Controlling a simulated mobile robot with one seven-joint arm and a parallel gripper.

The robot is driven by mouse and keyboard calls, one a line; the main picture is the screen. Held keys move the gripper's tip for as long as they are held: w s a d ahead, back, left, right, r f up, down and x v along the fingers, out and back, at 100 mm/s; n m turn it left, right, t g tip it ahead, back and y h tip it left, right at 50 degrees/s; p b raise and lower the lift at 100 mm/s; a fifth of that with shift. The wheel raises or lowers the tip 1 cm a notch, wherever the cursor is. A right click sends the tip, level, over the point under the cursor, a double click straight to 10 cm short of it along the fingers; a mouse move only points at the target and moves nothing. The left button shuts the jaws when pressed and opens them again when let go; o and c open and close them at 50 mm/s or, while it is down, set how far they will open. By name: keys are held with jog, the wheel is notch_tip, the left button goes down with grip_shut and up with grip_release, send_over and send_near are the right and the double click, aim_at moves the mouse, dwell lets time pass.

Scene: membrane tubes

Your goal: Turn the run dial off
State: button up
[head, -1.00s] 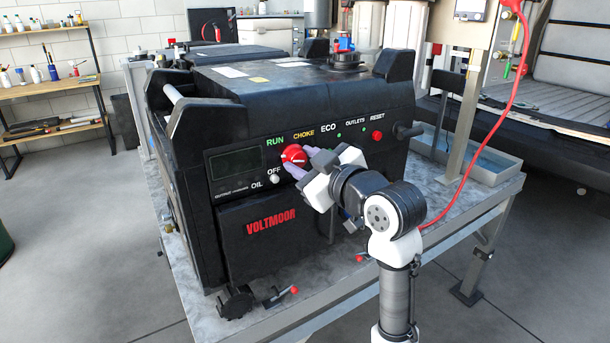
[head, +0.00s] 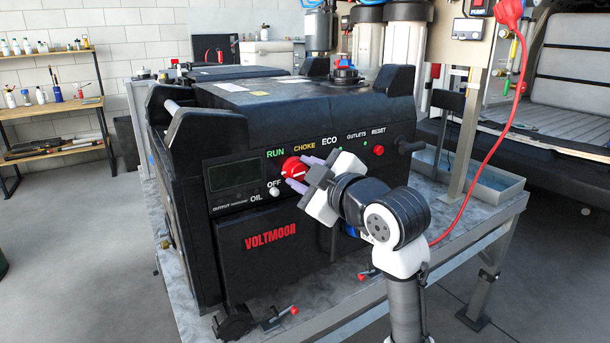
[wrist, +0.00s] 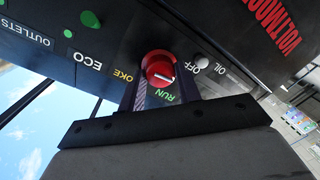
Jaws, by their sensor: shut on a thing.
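The run dial (head: 293,167) is a round red knob on the front panel of the black VOLTMOOR generator (head: 345,110). The white OFF label (head: 274,182) is at its lower left, the green RUN label (head: 275,154) at its upper left and the yellow CHOKE label (head: 304,147) above it. My gripper (head: 298,172) has its two purple fingers on either side of the dial, shut on it. In the wrist view the dial (wrist: 158,66) sits between the fingers, its white mark pointing between RUN and OFF. The finger pads' contact is partly hidden.
A white OIL knob (head: 274,191) is just below left of the dial. A red reset button (head: 378,150) and a black handle (head: 410,147) stick out at the right of the panel. A red cable (head: 493,165) hangs to the right. Space before the panel is open.

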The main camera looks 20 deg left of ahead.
jog(key=o, duration=1)
jog(key=shift+c, duration=0.2)
jog(key=b+v, duration=0.2)
jog(key=v, duration=1.2)
jog(key=shift+a, duration=0.2)
